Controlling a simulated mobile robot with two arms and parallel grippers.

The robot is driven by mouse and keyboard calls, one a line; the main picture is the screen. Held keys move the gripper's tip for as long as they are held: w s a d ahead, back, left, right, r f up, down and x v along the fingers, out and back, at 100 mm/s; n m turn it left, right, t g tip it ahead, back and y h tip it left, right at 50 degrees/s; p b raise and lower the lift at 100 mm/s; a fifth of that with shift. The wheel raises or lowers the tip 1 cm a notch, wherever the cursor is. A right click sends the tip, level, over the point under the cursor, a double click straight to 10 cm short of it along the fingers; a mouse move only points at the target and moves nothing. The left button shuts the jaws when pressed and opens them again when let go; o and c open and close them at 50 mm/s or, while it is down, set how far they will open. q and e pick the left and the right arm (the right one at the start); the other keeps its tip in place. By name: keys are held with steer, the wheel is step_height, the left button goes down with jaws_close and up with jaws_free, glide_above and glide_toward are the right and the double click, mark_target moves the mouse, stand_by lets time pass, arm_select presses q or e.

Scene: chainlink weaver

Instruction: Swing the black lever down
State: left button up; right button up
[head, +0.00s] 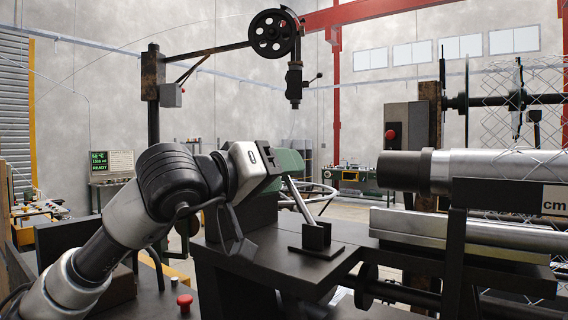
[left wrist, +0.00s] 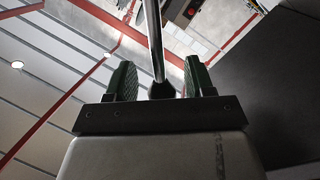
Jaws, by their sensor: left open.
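The lever is a steel rod (head: 300,202) that rises from a black bracket (head: 316,238) on the dark bench and leans up to the left. Its top end is hidden behind my left gripper (head: 285,163) in the head view. In the left wrist view, the rod (left wrist: 154,40) runs between the two green-padded fingers of my left gripper (left wrist: 157,72), ending in a black knob (left wrist: 162,90) close to the palm. The fingers are open, with gaps showing on both sides of the rod. My right gripper is not in view.
The dark bench top (head: 270,245) is clear around the bracket. A thick steel cylinder (head: 405,170) and a rail (head: 460,232) lie to the right. A black post with an arm and wheel (head: 272,34) stands behind. A wire-mesh roll (head: 515,100) is at the far right.

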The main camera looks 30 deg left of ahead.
arm_select(q)
steer(key=shift+w+d, duration=0.2)
steer(key=shift+w, duration=0.25)
jaws_close()
